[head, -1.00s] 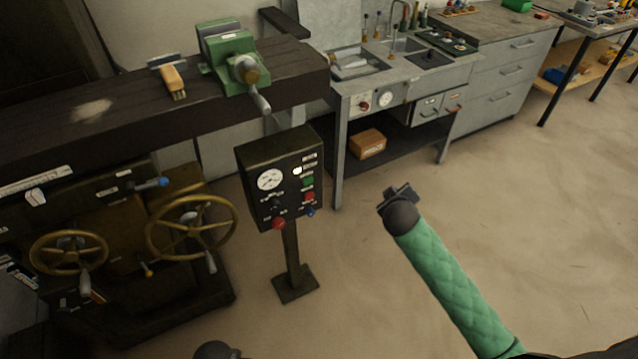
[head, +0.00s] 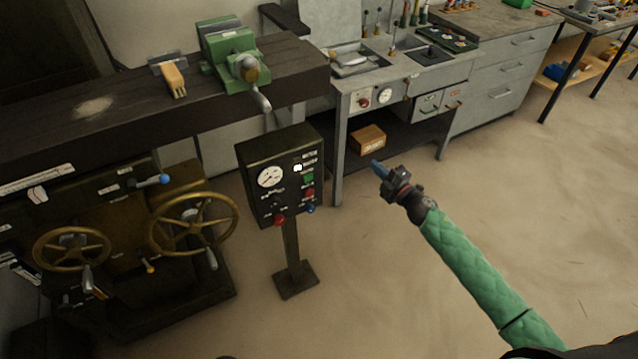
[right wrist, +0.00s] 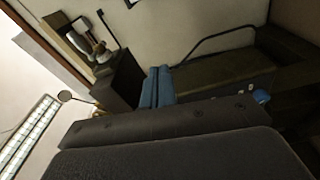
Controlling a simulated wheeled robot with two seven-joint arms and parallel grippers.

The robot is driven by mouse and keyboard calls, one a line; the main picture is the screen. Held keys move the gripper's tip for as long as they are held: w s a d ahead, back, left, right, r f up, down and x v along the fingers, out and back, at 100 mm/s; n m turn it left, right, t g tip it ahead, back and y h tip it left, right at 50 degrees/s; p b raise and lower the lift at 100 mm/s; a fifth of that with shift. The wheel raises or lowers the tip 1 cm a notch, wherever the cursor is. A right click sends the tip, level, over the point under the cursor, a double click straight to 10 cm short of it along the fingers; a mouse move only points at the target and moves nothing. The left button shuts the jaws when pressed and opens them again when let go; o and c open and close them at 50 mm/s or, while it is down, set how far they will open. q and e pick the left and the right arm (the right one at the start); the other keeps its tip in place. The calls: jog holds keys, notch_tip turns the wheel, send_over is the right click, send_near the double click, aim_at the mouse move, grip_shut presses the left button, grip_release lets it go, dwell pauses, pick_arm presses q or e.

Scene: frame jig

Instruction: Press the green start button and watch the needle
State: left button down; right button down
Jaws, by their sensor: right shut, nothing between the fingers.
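A dark control box (head: 281,178) stands on a post in the head view. Its front carries a white round gauge with a needle (head: 270,177), a green button (head: 308,181), a red button (head: 309,193) below it, a white lamp (head: 298,168), a red knob (head: 279,220) and a blue knob (head: 311,209). The needle's reading is too small to tell. My right gripper (head: 377,166) is shut and empty, in the air right of the box and apart from it. Its blue fingertips (right wrist: 157,88) show in the right wrist view. My left gripper is not seen.
A machine with brass handwheels (head: 192,224) stands left of the box. A dark beam bench (head: 130,98) with a green vise (head: 229,55) is behind. A grey workbench (head: 404,72) stands at the back, a cardboard box (head: 368,139) on its lower shelf. The floor at right is clear.

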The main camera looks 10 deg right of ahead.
aim_at(306, 180)
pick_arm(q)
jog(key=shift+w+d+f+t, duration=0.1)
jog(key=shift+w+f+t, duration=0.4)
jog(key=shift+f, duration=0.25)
pick_arm(e)
jog(key=s+a+f+n+g+y, duration=0.3)
jog(key=s+a+n+g+y, duration=0.5)
jog(key=n, duration=0.1)
jog(key=shift+s+n+g, duration=0.3)
jog(key=shift+n+g, duration=0.1)
jog(key=shift+a, duration=0.1)
